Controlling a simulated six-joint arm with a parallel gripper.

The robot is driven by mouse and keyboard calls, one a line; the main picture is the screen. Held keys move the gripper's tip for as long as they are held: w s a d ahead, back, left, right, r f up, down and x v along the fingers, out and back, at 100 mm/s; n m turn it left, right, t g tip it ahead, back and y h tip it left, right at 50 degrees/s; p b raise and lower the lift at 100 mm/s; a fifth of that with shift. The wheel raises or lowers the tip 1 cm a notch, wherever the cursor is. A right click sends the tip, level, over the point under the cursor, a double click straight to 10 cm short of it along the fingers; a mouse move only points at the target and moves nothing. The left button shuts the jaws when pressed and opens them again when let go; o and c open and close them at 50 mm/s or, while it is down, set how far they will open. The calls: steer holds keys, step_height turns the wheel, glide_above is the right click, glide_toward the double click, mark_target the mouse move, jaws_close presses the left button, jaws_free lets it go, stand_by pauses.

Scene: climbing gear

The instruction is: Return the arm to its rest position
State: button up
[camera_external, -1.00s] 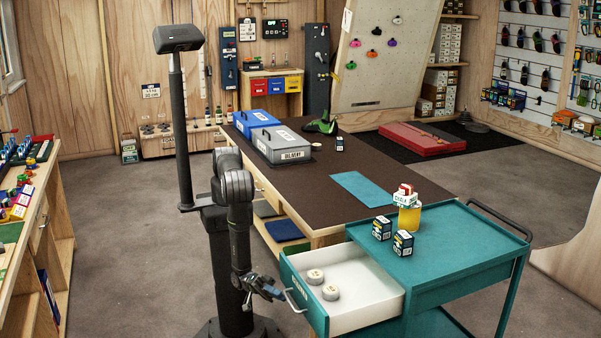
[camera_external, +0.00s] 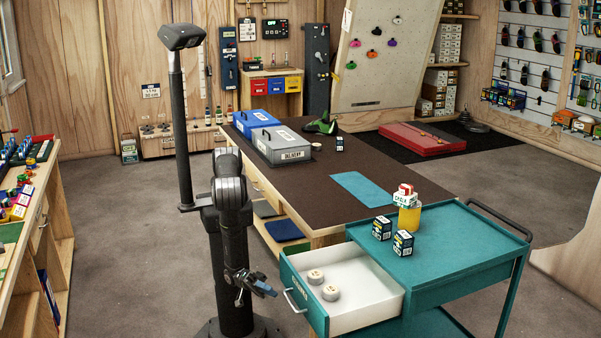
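My gripper (camera_external: 262,288) hangs low at the end of my folded arm, just left of the open drawer (camera_external: 345,300) of the teal cart. It is apart from the drawer handle (camera_external: 294,300), with a small gap between them. The fingers are small and partly turned away, so I cannot tell whether they are open or shut. I see no object held in them. My arm is bent down close beside my own column.
The drawer holds two round whitish pieces (camera_external: 330,292). The dark-topped table (camera_external: 330,205) stands behind. Floor (camera_external: 120,250) to the left is clear.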

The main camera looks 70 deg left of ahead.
mark_target(288, 297)
steer(key=x, duration=1)
steer(key=shift+d, duration=0.15)
steer(key=shift+w+d+r, duration=0.1)
steer(key=shift+w+d, duration=0.05)
steer(key=shift+w, duration=0.25)
steer(key=shift+s, duration=0.1)
steer(key=shift+s, duration=0.25)
steer(key=v, duration=1.2)
steer(key=shift+x, duration=2.15)
